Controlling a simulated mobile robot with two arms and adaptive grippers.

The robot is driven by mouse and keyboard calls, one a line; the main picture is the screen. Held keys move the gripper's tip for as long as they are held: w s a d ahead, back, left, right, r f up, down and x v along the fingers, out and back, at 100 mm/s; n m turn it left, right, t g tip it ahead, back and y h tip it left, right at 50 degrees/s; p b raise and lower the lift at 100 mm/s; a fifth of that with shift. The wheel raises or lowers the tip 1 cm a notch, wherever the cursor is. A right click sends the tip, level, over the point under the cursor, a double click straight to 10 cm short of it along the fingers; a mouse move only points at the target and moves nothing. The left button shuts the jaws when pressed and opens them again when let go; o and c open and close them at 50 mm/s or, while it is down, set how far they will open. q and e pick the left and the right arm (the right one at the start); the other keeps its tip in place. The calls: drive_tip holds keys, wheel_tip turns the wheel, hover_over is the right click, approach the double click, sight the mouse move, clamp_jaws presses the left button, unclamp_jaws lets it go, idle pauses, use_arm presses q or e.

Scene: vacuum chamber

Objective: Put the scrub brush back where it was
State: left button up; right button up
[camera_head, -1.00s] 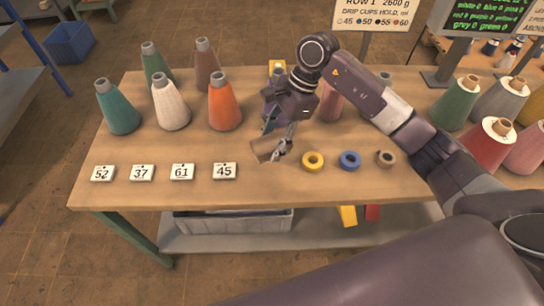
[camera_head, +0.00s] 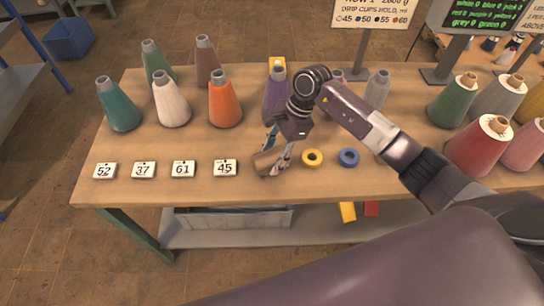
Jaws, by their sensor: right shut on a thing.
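My right gripper (camera_head: 275,157) is over the front middle of the wooden table, pointing down. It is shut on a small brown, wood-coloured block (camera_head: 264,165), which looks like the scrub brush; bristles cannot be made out. The block is at or just above the tabletop, between the number card 45 (camera_head: 225,168) and the yellow ring (camera_head: 312,157); I cannot tell if it touches. The fingers hide part of it. My left gripper is not in view.
Behind stand thread cones, among them orange (camera_head: 224,101), white (camera_head: 171,102) and purple (camera_head: 275,90). Several number cards line the front left. More cones, including a red one (camera_head: 480,147), stand at right.

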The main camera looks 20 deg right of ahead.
drive_tip(key=o, duration=1.1)
drive_tip(key=shift+r+p, duration=0.15)
drive_tip(key=shift+p, duration=0.15)
drive_tip(key=shift+d+r, duration=0.15)
drive_tip(key=shift+r, duration=0.1)
drive_tip(key=b+v, duration=0.2)
drive_tip(key=v, duration=0.9)
drive_tip(key=shift+r, duration=0.25)
